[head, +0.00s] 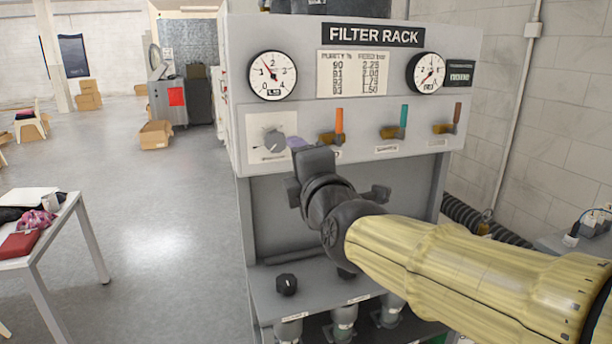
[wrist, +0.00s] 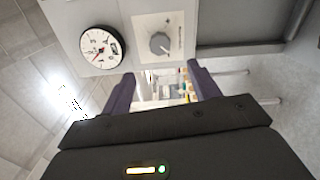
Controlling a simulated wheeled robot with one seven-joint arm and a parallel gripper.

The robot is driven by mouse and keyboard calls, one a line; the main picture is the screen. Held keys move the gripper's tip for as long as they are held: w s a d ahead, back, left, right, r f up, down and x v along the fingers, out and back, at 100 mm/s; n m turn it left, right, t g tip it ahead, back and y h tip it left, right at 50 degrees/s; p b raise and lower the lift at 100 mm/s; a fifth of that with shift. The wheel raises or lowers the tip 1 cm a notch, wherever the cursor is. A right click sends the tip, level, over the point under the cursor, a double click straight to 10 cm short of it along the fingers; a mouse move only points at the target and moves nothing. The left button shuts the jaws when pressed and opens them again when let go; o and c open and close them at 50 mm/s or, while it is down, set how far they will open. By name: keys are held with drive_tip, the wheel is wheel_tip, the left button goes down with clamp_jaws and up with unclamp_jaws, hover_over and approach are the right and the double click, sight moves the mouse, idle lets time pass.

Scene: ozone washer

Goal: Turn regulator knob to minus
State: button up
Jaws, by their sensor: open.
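The regulator knob (head: 274,141) is a grey round knob on a pale square plate (head: 256,128) at the left of the filter rack's front panel. The wrist view shows the knob (wrist: 159,43) ahead of my fingers. The plate's small markings are too small to read. My gripper (head: 297,143) is just right of the knob in the head view, with purple fingers that are partly hidden by its dark body. In the wrist view my gripper (wrist: 161,76) is open and empty. Its two fingers are spread apart, and the knob appears beyond their tips, seemingly not touched.
A dial gauge (head: 272,75) sits above the knob, with a second gauge (head: 427,73) farther right. Orange (head: 339,120), green (head: 404,116) and brown (head: 457,112) valve levers line the panel to the right. A black knob (head: 287,284) is on the lower shelf. Floor at left is open.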

drive_tip(key=p, duration=0.2)
drive_tip(key=s+p, duration=0.1)
drive_tip(key=p, duration=0.1)
drive_tip(key=shift+s+d+r, duration=0.2)
drive_tip(key=shift+s+d, duration=0.05)
drive_tip(key=shift+d, duration=0.1)
drive_tip(key=shift+p+v, duration=1)
drive_tip(key=shift+p, duration=0.95)
drive_tip(key=shift+a+f, duration=0.2)
drive_tip(key=shift+f, duration=0.05)
drive_tip(key=d+f+m+g+h, duration=0.2)
drive_tip(key=d+f+m+g, duration=0.15)
drive_tip(key=f+m, duration=0.45)
drive_tip(key=s+d+f+m+g+h, duration=0.1)
drive_tip(key=s+d+f+m+g, duration=0.2)
drive_tip(key=f+m, duration=0.2)
drive_tip(key=s+d+f+m+g+h, duration=0.1)
drive_tip(key=s+d+f+m+g, duration=0.2)
drive_tip(key=f, duration=0.6)
drive_tip(key=s+d+f+m+g+h, duration=0.1)
drive_tip(key=s+d+f+m+g, duration=0.2)
drive_tip(key=f, duration=0.5)
drive_tip(key=s+m+g, duration=0.1)
drive_tip(key=m+g, duration=0.1)
drive_tip(key=m, duration=0.1)
drive_tip(key=shift+s+d+m, duration=0.2)
drive_tip(key=shift+s+m, duration=0.1)
drive_tip(key=shift+s, duration=0.1)
